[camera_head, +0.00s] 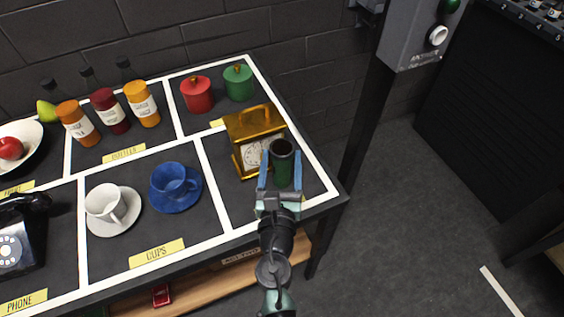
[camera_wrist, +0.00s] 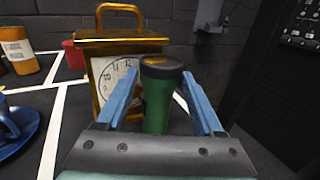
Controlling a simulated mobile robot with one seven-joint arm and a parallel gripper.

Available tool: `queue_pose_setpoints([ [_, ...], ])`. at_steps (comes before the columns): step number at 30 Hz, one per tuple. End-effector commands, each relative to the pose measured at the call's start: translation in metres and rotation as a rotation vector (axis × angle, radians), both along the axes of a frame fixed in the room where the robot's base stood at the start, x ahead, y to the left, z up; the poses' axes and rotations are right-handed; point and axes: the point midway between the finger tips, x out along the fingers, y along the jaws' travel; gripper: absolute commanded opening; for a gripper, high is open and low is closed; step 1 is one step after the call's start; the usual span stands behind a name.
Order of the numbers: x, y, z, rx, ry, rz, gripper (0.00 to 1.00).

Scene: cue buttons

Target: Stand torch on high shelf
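The torch (camera_head: 283,168) is a dark green cylinder with a wider black head and stands upright, head up, near the table's right front corner. It also shows in the wrist view (camera_wrist: 157,105), in front of the clock. My gripper (camera_head: 281,154) has its two blue fingers on either side of the torch, with gaps visible between fingers and torch body. In the wrist view my gripper (camera_wrist: 159,72) is open, its fingertips near the level of the torch's head. The torch's base is partly hidden behind my gripper. No high shelf can be made out.
A gold-cased clock (camera_head: 252,138) stands right behind the torch. A blue cup (camera_head: 174,180) and white cup (camera_head: 104,203) are to the left. Red (camera_head: 197,95) and green (camera_head: 239,83) pots stand behind. A lower wooden shelf (camera_head: 215,280) and dark post (camera_head: 366,130) are nearby.

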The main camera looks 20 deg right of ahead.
Motion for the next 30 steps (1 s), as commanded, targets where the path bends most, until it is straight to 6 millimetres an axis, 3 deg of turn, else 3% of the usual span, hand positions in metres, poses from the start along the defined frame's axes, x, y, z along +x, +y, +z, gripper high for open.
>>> queue_pose_setpoints([
  [1, 0.0, 0.0, 0.0, 0.0, 0.0, 0.0, 0.58],
  [11, 0.0, 0.0, 0.0, 0.0, 0.0, 0.0, 0.0],
  [23, 0.0, 0.0, 0.002, -0.001, -0.003, 0.0, 0.0],
  [30, 0.0, 0.0, 0.015, 0.001, -0.004, 0.0, 0.0],
])
